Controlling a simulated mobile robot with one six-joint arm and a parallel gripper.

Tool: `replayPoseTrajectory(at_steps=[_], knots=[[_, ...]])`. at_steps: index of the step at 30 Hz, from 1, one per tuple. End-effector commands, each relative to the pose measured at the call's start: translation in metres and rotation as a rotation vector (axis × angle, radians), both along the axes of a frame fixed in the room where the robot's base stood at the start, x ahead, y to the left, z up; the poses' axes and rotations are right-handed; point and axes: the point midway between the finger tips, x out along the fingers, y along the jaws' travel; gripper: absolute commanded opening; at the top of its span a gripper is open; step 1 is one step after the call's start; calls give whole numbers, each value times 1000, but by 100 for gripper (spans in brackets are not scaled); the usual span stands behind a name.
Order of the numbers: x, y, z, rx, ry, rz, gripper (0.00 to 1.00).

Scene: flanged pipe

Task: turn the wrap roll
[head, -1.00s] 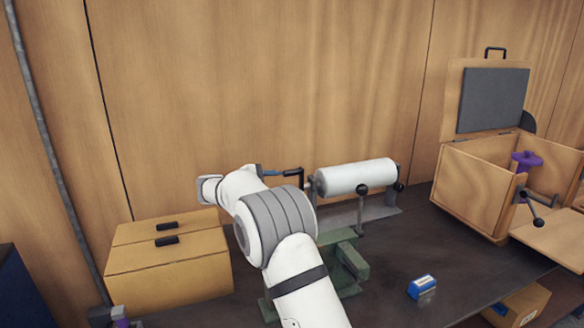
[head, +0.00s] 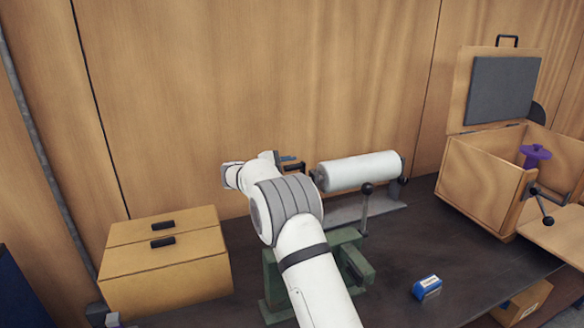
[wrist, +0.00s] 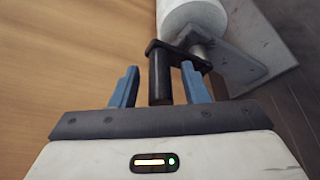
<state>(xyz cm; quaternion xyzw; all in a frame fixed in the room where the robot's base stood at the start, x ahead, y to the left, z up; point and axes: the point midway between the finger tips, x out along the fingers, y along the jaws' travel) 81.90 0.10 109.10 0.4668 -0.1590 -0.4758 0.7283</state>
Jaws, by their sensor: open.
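The white wrap roll (head: 357,171) lies horizontally on its stand (head: 365,210) on the dark bench, and its end also shows at the top of the wrist view (wrist: 192,15). A dark crank (wrist: 178,56) is at the roll's near end, with its handle (wrist: 160,80) pointing back toward my gripper. My gripper (wrist: 160,88) is open, with its blue fingers on either side of the crank handle. Gaps show between the handle and both fingers. In the head view, my arm hides part of the gripper and the crank.
A green vise (head: 345,260) stands below my arm. A wooden drawer box (head: 165,265) is at left. An open wooden crate (head: 480,185) with a purple part (head: 535,153) is at right. A small blue block (head: 426,286) lies on the bench (head: 450,240). A wooden wall is behind.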

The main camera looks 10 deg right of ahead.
Motion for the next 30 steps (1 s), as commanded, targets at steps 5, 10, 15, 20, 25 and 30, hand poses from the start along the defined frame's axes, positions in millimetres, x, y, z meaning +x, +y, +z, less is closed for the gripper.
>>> replayPoseTrajectory(at_steps=[5, 10, 15, 20, 25, 30], knots=[[0, -1, 0, 0, 0, -1, 41], [0, -1, 0, 0, 0, -1, 30], [0, -2, 0, 0, 0, -1, 16], [0, -2, 0, 0, 1, -3, 3], [0, -2, 0, 0, 1, -3, 0], [0, -3, 0, 0, 1, -3, 0]])
